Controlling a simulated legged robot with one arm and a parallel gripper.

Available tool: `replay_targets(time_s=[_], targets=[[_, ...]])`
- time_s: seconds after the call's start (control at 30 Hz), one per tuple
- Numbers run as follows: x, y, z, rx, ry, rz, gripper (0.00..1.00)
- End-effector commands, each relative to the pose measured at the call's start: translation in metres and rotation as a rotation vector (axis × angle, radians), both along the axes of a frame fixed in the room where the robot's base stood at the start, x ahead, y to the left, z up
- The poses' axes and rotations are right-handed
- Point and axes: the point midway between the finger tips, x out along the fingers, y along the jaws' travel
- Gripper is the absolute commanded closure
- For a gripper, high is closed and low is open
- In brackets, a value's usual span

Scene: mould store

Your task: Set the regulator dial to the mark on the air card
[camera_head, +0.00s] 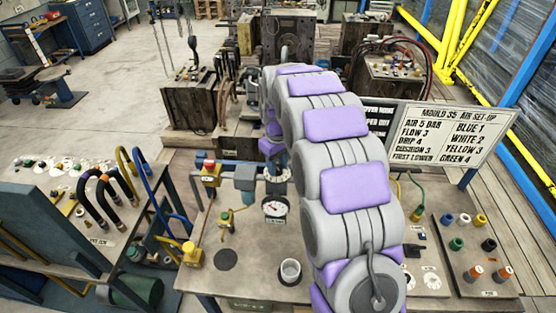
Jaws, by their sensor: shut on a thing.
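The air card (456,133) stands at the back right of the bench; it is headed "Mould 35 air set-up" and its first line reads "Air 5 bar". The regulator dial (277,175) is a round, pale-marked ring on the blue air unit, left of my arm. A white round gauge (274,208) sits just below it; its needle is too small to read. My arm arches from the bottom right and comes down over the dial. My gripper (276,163) is shut on the dial, its fingers mostly hidden by the arm. The dial's setting cannot be read.
A red-and-yellow valve (210,172) and yellow fittings stand left of the regulator. A board of coloured plugs (475,245) lies right. A dark sign behind my arm is partly covered. A hose table (75,195) is left.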

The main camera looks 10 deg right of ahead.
Motion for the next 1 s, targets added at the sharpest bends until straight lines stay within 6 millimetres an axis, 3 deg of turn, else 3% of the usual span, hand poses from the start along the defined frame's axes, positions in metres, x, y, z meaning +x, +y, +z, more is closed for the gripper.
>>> replay_targets(time_s=[1.0], targets=[[0.0031,-0.0004,0.0032,0.003,-0.010,-0.899,0.93]])
